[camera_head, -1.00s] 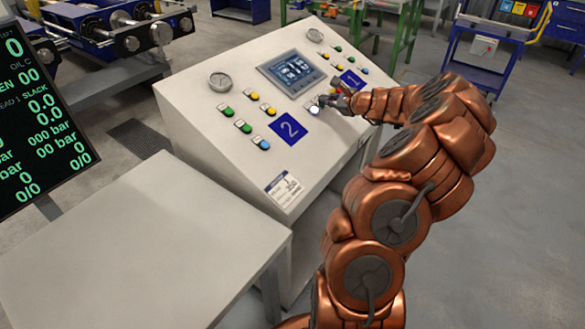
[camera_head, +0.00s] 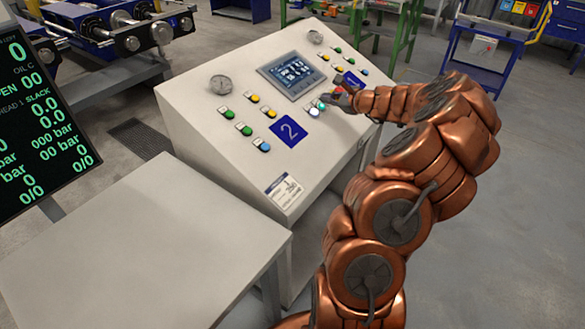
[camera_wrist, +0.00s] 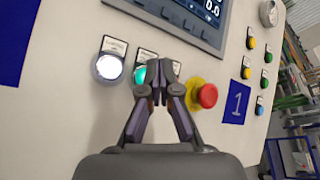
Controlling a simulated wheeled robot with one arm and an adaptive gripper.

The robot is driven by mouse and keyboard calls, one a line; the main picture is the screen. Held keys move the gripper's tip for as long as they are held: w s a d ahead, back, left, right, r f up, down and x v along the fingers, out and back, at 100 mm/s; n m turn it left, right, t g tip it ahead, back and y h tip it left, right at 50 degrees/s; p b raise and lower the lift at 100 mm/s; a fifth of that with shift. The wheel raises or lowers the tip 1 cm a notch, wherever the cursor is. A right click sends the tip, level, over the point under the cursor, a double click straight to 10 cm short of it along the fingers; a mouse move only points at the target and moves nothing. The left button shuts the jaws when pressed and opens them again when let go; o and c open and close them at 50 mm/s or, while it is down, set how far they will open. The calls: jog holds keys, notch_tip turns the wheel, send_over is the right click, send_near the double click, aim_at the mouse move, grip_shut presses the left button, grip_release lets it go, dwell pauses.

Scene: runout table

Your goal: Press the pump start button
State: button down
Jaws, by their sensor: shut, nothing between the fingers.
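The control panel (camera_head: 200,125) has a white lit button (camera_head: 314,112) and a green button (camera_head: 321,104) below its screen. In the wrist view the white button (camera_wrist: 109,67) glows at left and the green button (camera_wrist: 140,75) is partly hidden behind my fingers. The labels above them are too small to read, so I cannot tell which starts the pump. My gripper (camera_wrist: 160,70) is shut and empty, its tips in front of the green button's right side; contact cannot be told. In the head view my gripper (camera_head: 335,98) is just right of the green button.
A red mushroom button (camera_wrist: 207,95) on a yellow base sits close to the right of my fingers. The panel screen (camera_wrist: 185,20) is above. A bare grey table (camera_head: 140,240) stands at front left.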

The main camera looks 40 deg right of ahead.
jog(key=r+p, duration=0.1)
jog(key=s+r+p, duration=0.1)
jog(key=r, duration=0.1)
jog(key=s+r+p, duration=0.1)
jog(key=r+p, duration=0.1)
jog(key=shift+s+d+r, duration=0.2)
jog(key=shift+d, duration=0.15)
dwell(2.6)
